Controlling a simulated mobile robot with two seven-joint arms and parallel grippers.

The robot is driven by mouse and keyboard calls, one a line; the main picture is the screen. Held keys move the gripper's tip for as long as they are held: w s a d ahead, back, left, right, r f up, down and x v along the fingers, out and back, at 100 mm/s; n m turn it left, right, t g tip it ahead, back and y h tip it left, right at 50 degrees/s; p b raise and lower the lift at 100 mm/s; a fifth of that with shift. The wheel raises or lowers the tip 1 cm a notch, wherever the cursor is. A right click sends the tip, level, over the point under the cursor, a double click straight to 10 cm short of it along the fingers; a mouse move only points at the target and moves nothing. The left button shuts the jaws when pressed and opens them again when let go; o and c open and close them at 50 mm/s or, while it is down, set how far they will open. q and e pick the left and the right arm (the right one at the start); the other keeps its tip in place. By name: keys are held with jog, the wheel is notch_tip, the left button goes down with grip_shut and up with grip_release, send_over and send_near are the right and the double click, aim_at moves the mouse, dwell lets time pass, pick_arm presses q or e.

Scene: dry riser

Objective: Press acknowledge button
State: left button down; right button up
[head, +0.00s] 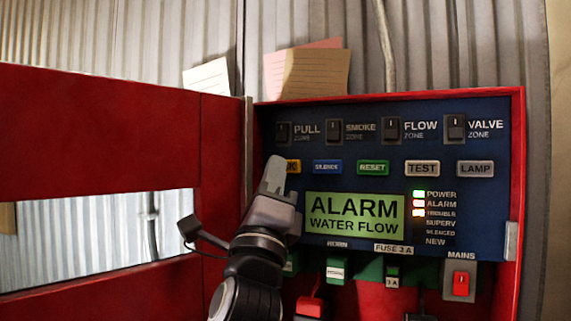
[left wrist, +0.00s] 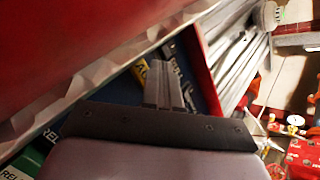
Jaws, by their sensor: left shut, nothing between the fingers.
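The acknowledge button is the yellow button (head: 294,166) at the left end of the button row on the blue alarm panel (head: 450,140). My left gripper (head: 275,163) is shut and empty, its fingertips in front of the left part of this button and hiding most of its label. The yellow button (left wrist: 141,70) also shows in the left wrist view, just left of and beyond the shut fingertips (left wrist: 165,68). I cannot tell whether the tips touch it. My right gripper is out of view.
Right of it are blue, green RESET (head: 373,167), TEST (head: 423,168) and LAMP (head: 475,168) buttons. The display (head: 354,213) reads ALARM WATER FLOW. Several zone switches sit above. The open red cabinet door (head: 100,120) stands close on the left.

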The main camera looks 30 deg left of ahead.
pick_arm(q)
jog(key=s+p, duration=0.1)
jog(key=s, duration=0.4)
jog(key=shift+d+p, duration=0.15)
jog(key=shift+p, duration=0.25)
dwell(0.8)
